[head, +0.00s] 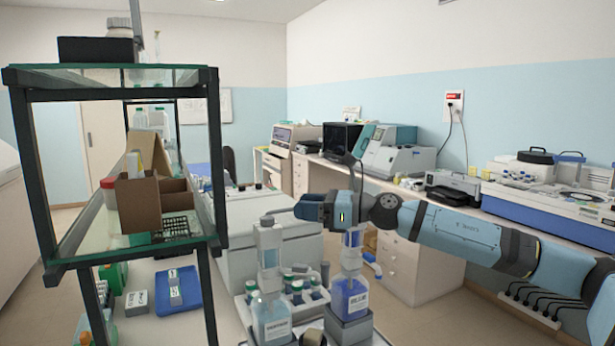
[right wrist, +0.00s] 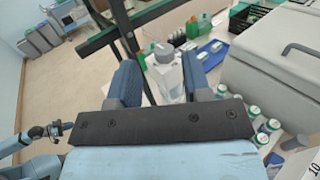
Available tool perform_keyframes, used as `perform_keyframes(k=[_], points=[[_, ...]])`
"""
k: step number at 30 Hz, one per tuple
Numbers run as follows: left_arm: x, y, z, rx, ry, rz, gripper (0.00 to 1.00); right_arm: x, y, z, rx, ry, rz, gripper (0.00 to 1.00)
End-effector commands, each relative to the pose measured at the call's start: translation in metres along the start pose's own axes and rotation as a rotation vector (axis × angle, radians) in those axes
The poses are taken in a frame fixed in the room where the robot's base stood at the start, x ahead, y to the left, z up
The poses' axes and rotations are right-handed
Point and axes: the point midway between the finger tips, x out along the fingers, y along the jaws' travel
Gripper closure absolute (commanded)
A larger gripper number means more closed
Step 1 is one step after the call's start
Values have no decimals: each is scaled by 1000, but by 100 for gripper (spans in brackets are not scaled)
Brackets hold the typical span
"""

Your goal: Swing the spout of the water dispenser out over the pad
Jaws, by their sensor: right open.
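My right gripper (head: 303,207) reaches in from the right, pointing left above the bench bottles. Its two blue fingers stand apart in the right wrist view (right wrist: 161,85), with nothing gripped. A clear bottle with a white label (right wrist: 167,77) shows beyond and between them, apart from them. In the head view, a clear upper bottle (head: 269,245) stands left of and below the gripper; I cannot tell for sure that it is the water dispenser.
A labelled bottle (head: 272,316), a blue-filled bottle (head: 350,297) and several small capped bottles crowd the bench below the gripper. A dark-framed glass shelf (head: 133,256) stands at left, holding a cardboard box (head: 139,203). A grey lidded machine (head: 262,246) stands behind the bottles.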

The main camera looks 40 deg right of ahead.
Motion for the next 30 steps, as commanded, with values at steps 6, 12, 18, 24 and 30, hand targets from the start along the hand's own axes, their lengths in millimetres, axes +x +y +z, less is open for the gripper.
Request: perform_keyframes(k=[6, 12, 18, 24, 30], points=[[-6, 0, -6, 9, -1, -2, 100, 0, 0, 42, -3, -2, 0, 55], [-9, 0, -8, 15, 6, -2, 100, 0, 0, 56, -1, -1, 0, 55], [-8, 0, -8, 16, 7, -3, 100, 0, 0, 58, 1, 0, 0, 55], [-8, 0, -7, 16, 4, -3, 100, 2, 0, 57, 0, -4, -1, 74], [-10, -1, -7, 18, 1, -3, 100, 38, 8, 30, -36, -129, -41, 100]])
